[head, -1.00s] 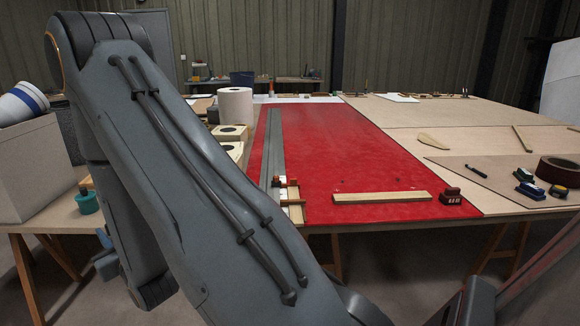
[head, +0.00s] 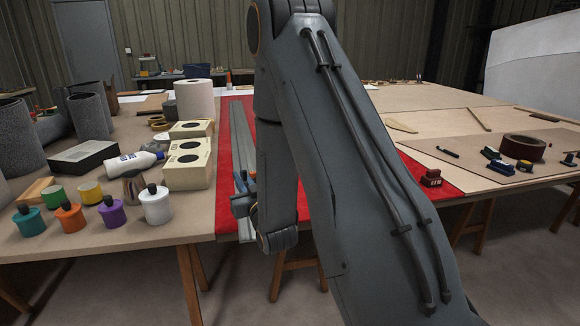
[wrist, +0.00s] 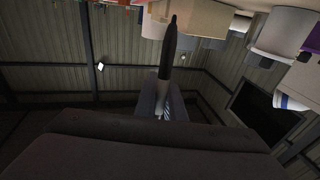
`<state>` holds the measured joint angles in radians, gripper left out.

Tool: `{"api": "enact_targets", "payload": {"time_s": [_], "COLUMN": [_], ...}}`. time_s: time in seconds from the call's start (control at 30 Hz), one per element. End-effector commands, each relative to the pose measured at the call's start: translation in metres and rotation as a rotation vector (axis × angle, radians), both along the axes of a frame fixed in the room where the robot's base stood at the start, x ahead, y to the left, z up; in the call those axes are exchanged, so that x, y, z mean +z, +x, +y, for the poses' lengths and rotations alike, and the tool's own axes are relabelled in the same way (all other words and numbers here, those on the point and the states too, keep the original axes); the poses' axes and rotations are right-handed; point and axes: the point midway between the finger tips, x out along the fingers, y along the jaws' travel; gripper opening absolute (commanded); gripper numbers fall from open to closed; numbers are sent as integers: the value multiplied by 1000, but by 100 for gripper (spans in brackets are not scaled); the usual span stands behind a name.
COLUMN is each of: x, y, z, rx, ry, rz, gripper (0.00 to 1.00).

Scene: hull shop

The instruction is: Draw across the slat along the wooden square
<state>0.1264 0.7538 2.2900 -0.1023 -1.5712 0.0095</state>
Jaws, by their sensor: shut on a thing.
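My gripper (wrist: 164,98) is shut on a dark, pointed marking tool (wrist: 171,45) in the wrist view. The tool's tip stands clear of the jaws, with nothing visibly touching it. A long grey metal strip (head: 246,130) lies on the red surface, left of my arm.
Paint pots (head: 157,204), a white bottle (head: 133,162) and pale boxes (head: 187,165) crowd the left table. A tape roll (head: 522,146) lies further right. Bare board lies at the back right.

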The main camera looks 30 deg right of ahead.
Motion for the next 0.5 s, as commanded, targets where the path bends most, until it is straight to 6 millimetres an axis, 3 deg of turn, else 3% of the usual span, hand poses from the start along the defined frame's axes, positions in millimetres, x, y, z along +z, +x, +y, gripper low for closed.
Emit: {"api": "enact_targets", "payload": {"time_s": [0.03,0.2,0.33,0.5], "x": [-4,9,18,25], "y": [8,17,17,15], "z": [-23,-84,-117,-137], "rx": [-17,-44,-57,-63], "ry": [-5,-31,-52,-67], "rz": [-31,-117,-164,-192], "gripper": [0,0,0,0]}}
